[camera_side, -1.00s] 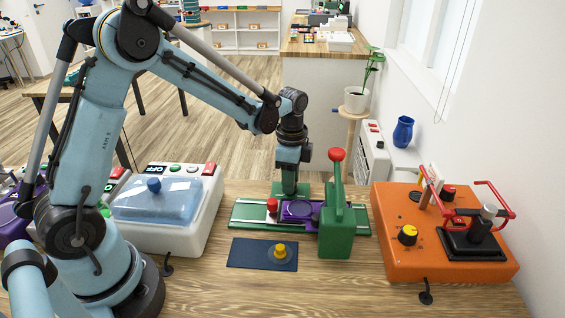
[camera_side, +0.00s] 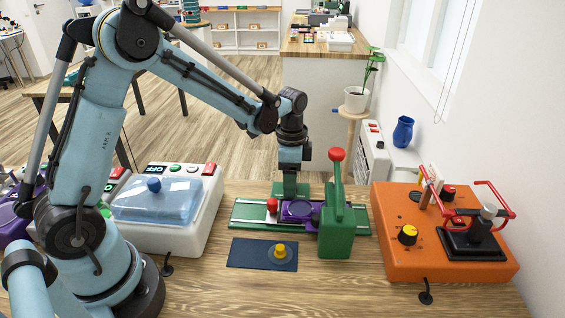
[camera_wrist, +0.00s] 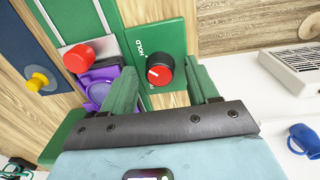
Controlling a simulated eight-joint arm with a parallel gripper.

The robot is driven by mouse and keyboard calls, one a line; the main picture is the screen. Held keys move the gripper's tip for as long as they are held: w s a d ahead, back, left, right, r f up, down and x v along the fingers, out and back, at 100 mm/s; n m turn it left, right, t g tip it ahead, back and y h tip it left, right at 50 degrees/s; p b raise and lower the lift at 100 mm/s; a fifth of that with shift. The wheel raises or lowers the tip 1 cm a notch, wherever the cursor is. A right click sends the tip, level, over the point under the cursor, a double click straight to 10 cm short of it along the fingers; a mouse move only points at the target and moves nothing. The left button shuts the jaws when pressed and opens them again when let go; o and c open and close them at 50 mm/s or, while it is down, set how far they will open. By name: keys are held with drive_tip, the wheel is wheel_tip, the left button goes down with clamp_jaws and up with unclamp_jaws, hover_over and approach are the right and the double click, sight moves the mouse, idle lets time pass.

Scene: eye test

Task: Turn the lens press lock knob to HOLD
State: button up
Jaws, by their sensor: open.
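The lock knob (camera_wrist: 160,70) is black with a red face and a white pointer mark, on a green plate (camera_wrist: 150,40). The word HOLD is printed beside it; I cannot tell the pointer's exact setting. In the wrist view my gripper (camera_wrist: 161,74) is open, its two green fingers on either side of the knob; I cannot tell whether they touch it. In the side view my gripper is low behind the green lens press (camera_side: 336,222), which has an upright red-balled lever (camera_side: 336,155). The knob is hidden there.
A purple carriage (camera_side: 299,210) with a red knob (camera_side: 272,204) sits beside the press. A blue mat (camera_side: 245,255) holds a yellow knob (camera_side: 280,251). An orange box (camera_side: 395,260) stands right, a white lidded machine (camera_side: 190,240) left.

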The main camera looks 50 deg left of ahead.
drive_tip(key=n, duration=1.5)
drive_tip(key=shift+s+n, duration=0.1)
drive_tip(key=shift+n, duration=0.2)
wheel_tip(320, 180, up, 12)
drive_tip(key=s+d+m+t, duration=0.2)
drive_tip(key=s+m+t, duration=0.4)
drive_tip(key=s, duration=0.7)
drive_tip(key=shift+t, duration=0.6)
drive_tip(key=shift+c, duration=0.3)
idle(0.4)
